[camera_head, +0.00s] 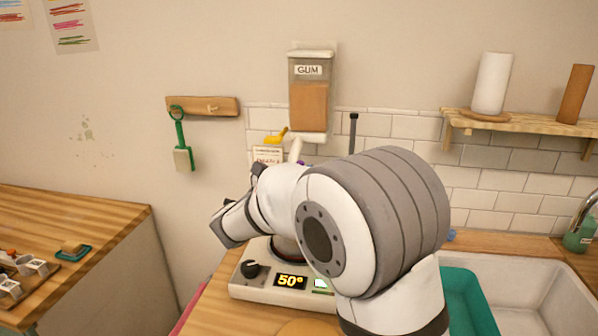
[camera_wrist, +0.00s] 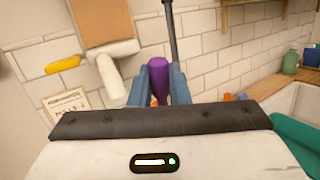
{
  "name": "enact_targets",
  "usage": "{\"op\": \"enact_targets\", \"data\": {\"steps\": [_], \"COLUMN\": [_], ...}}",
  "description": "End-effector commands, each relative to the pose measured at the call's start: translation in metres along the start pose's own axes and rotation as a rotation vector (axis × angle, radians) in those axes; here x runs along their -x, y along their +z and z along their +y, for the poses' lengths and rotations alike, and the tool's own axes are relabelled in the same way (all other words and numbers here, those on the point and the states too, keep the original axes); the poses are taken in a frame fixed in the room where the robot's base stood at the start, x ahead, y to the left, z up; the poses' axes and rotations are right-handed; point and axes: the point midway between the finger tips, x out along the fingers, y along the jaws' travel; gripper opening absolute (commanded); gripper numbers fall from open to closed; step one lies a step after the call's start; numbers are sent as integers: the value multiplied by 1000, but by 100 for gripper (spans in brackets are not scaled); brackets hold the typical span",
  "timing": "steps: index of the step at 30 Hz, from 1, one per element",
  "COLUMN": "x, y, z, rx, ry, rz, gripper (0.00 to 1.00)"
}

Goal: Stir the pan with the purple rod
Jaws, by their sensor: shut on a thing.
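In the wrist view my gripper (camera_wrist: 159,88) has its two blue-grey fingers shut on the purple rod (camera_wrist: 158,77). The rod's rounded purple top shows between the fingers, and its lower part is hidden behind my gripper body. In the head view my arm hides nearly all of the rod and most of the gripper. A white hot plate (camera_head: 262,290) with a dark knob and a "50°" display stands on the wooden counter. Only a dark edge of what seems to be the pan (camera_head: 286,249) shows above it, so I cannot tell whether the rod is inside.
A gum dispenser (camera_head: 310,93) hangs on the wall, with a yellow scoop (camera_head: 277,136) below it. A thin dark-topped upright rod (camera_head: 353,133) stands behind my arm. A teal tray (camera_head: 468,303) and white sink (camera_head: 540,295) are on the right. A side table (camera_head: 105,212) is left.

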Motion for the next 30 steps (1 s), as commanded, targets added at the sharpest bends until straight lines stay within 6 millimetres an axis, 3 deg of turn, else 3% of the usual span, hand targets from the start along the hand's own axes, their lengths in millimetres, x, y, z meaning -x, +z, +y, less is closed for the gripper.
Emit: {"op": "enact_targets", "data": {"steps": [10,21,30], "x": [0,-6,-5], "y": [2,31,30], "z": [0,3,3], "rx": [0,-1,0], "ry": [0,0,0], "rz": [0,0,0], "gripper": [0,0,0]}}
